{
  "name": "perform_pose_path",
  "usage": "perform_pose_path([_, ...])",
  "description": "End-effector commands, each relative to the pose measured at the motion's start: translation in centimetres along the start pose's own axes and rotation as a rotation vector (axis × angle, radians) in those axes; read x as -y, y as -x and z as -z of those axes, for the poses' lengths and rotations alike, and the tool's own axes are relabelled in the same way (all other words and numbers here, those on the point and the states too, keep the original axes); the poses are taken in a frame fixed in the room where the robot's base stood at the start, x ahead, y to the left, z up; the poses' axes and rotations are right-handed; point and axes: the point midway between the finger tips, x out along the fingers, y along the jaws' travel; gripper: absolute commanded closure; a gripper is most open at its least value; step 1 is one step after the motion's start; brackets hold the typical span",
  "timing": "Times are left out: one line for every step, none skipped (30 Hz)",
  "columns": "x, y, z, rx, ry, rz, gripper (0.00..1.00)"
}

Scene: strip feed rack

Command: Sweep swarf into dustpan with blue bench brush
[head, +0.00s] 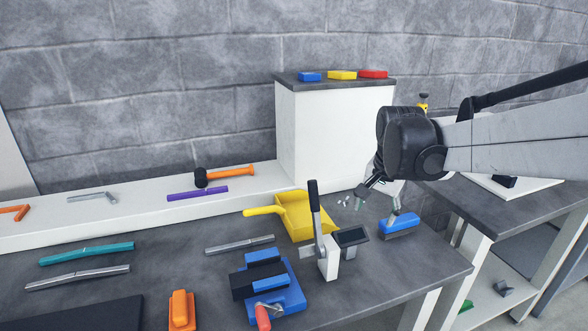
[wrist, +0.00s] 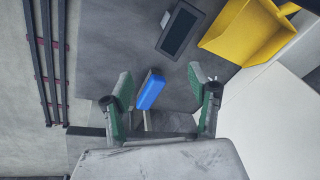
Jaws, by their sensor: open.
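The blue bench brush (head: 399,223) lies on the dark bench top near its right end, and it also shows in the wrist view (wrist: 151,90). My gripper (head: 379,198) is open above the brush. In the wrist view its green-padded fingers (wrist: 158,80) stand wide apart, with the brush between them in the picture; I cannot tell the height gap. The yellow dustpan (head: 302,217) lies to the left of the brush, its handle pointing left; it is also at the upper right of the wrist view (wrist: 243,32). Small pale bits, probably swarf (head: 345,203), lie between dustpan and brush.
A small screen device (head: 351,236) and a black-handled lever tool (head: 328,255) stand between dustpan and brush, nearer the front. A blue vise (head: 275,290) is at the front. A white cabinet (head: 310,130) rises behind the dustpan. The bench's right edge is close to the brush.

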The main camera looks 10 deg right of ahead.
Motion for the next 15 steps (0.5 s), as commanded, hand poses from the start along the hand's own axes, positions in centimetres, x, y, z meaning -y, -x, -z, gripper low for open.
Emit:
perform_pose_path([0.2,0.8,1.8,0.013,-0.044,-0.014,0.44])
perform_pose_path([0.2,0.9,2.7,0.021,-0.073,-0.023,0.44])
perform_pose_path([0.1,0.9,3.8,0.032,-0.111,-0.034,0.44])
perform_pose_path([0.1,0.9,4.6,0.040,-0.139,-0.043,0.44])
perform_pose_path([0.0,0.9,5.5,0.048,-0.167,-0.052,0.44])
perform_pose_path([-0.1,0.8,6.5,0.059,-0.205,-0.065,0.44])
perform_pose_path([-0.2,0.8,7.3,0.066,-0.233,-0.074,0.44])
perform_pose_path([-0.3,0.7,8.1,0.074,-0.260,-0.083,0.44])
perform_pose_path([-0.5,0.6,9.2,0.084,-0.299,-0.096,0.44])
perform_pose_path([-0.7,0.4,10.0,0.091,-0.327,-0.105,0.44])
perform_pose_path([-0.8,0.3,10.7,0.099,-0.354,-0.115,0.44])
perform_pose_path([-1.1,0.1,11.7,0.108,-0.392,-0.127,0.44])
perform_pose_path([-1.3,-0.1,12.4,0.115,-0.419,-0.137,0.44])
perform_pose_path([-1.5,-0.2,13.0,0.121,-0.443,-0.145,0.44])
perform_pose_path([-1.8,-0.5,13.8,0.129,-0.475,-0.157,0.44])
